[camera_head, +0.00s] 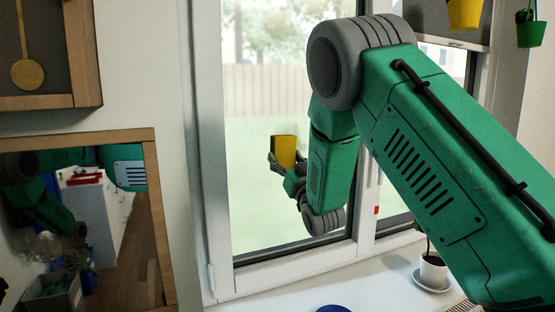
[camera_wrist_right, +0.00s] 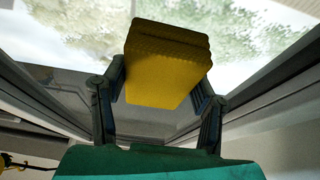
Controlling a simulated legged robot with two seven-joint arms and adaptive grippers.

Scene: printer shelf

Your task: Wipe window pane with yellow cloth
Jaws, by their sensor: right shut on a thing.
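The yellow cloth (camera_head: 284,150) is a folded block in front of the window pane (camera_head: 258,200) in the head view. My right gripper (camera_head: 285,163) is shut on it from below. In the right wrist view the yellow cloth (camera_wrist_right: 168,65) stands up between the two dark fingers of my right gripper (camera_wrist_right: 160,92), with the window pane (camera_wrist_right: 85,30) behind it. I cannot tell whether the cloth touches the glass. My right arm covers part of the window's right side. My left gripper does not show directly.
A white window frame (camera_head: 212,190) surrounds the pane. On the sill (camera_head: 370,280) stand a small potted plant (camera_head: 432,268) and a blue item (camera_head: 333,309). A wood-framed mirror (camera_head: 158,230) and a pendulum clock (camera_head: 85,50) hang at left. Yellow (camera_head: 464,14) and green (camera_head: 530,30) pots hang at top right.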

